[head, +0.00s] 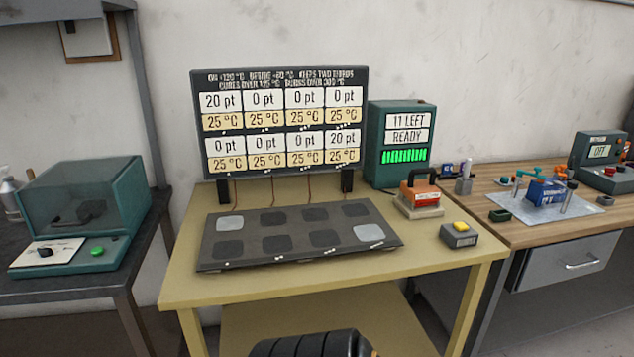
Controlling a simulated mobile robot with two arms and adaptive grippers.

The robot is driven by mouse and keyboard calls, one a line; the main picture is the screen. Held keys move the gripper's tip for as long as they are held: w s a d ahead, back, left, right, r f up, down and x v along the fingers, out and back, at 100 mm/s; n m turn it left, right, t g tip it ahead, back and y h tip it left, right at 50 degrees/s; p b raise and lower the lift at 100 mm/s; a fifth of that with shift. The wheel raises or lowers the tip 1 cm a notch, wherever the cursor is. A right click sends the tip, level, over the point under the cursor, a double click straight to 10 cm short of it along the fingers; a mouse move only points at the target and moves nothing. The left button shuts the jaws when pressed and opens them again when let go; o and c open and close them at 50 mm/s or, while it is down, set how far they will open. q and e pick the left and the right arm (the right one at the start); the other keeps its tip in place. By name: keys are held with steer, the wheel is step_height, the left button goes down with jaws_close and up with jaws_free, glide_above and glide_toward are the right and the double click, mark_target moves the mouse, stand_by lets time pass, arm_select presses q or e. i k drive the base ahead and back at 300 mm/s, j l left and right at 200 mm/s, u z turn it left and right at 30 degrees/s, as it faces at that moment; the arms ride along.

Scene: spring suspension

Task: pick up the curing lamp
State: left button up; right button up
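A red hand-held block with a dark arched handle (421,195) sits on a pale stand at the right side of the yellow table (220,288). It looks like the curing lamp, but its label is too small to read. Nothing is holding it. Neither of my grippers can be made out in the head view.
A dark panel with several grey pads (210,262) lies left of the lamp, before a display board (280,78). A green box reading "READY" (373,150) stands behind the lamp; a small yellow-button box (459,240) is in front. A workbench (500,226) adjoins at right.

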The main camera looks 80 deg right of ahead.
mark_target(413, 193)
steer(key=z, duration=3.4)
